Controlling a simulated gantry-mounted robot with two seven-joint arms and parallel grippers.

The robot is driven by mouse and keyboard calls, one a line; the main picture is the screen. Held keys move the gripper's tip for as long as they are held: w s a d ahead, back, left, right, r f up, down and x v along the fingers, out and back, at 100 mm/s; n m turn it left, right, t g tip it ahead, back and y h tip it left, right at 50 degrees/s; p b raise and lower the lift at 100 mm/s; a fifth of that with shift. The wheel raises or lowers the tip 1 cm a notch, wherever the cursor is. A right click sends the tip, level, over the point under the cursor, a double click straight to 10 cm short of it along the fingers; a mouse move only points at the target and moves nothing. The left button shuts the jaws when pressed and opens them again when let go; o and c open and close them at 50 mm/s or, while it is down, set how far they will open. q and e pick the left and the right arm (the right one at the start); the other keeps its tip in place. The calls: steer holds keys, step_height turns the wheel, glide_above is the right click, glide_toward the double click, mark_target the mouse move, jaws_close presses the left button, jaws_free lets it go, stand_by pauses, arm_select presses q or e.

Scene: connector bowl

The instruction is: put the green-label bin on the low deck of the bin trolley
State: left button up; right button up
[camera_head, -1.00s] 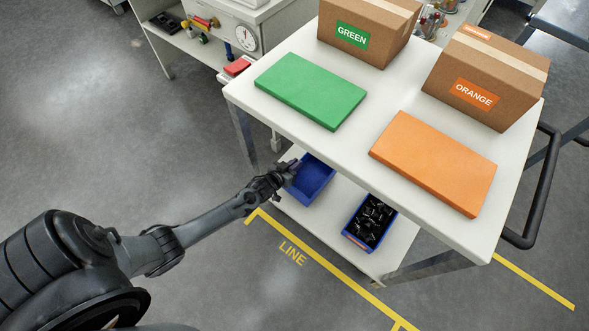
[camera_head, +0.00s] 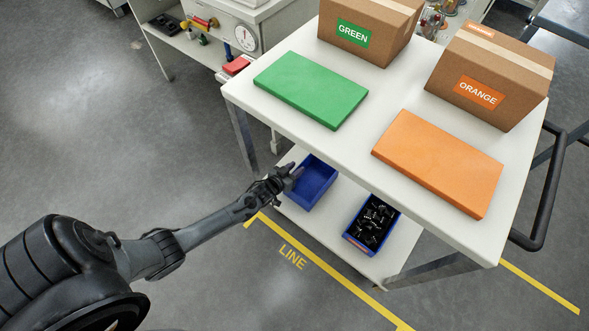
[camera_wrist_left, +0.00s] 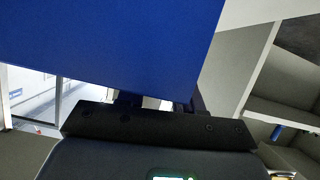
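A blue bin (camera_head: 318,186) that looks empty sits on the low deck (camera_head: 286,208) of the white bin trolley (camera_head: 240,95), at its left end. Its label is hidden from the head view. My left gripper (camera_head: 292,174) is at the bin's left end, its fingers over or against the near wall. In the left wrist view the blue bin (camera_wrist_left: 110,45) fills the upper part and hides the fingertips. The finger bases show apart, with a gap between them, so the gripper looks open. My right gripper is not in view.
A second blue bin (camera_head: 350,238) with black parts and an orange-red label stands right on the low deck. The top deck above carries a green mat (camera_head: 310,90), an orange mat (camera_head: 437,163) and two cartons marked GREEN (camera_head: 385,25) and ORANGE (camera_head: 500,75). Floor in front is clear.

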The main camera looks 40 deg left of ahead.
arm_select(q)
steer(key=p+v, duration=0.7)
steer(key=v, duration=0.5)
steer(key=s+d+r+m+g+h, duration=0.1)
steer(key=s+d+r+g, duration=0.3)
steer(key=d+r, duration=0.5)
steer(key=s+d+r+m+g, duration=0.1)
steer(key=s+d+r+g, duration=0.2)
steer(key=s+r, duration=0.2)
steer(key=s+d+r+m+g, duration=0.2)
steer(key=s+r, duration=0.3)
steer(key=r, duration=0.3)
steer(key=shift+s+d+g+h, duration=0.3)
steer(key=shift+s+d+g, duration=0.05)
steer(key=shift+d+g, duration=0.15)
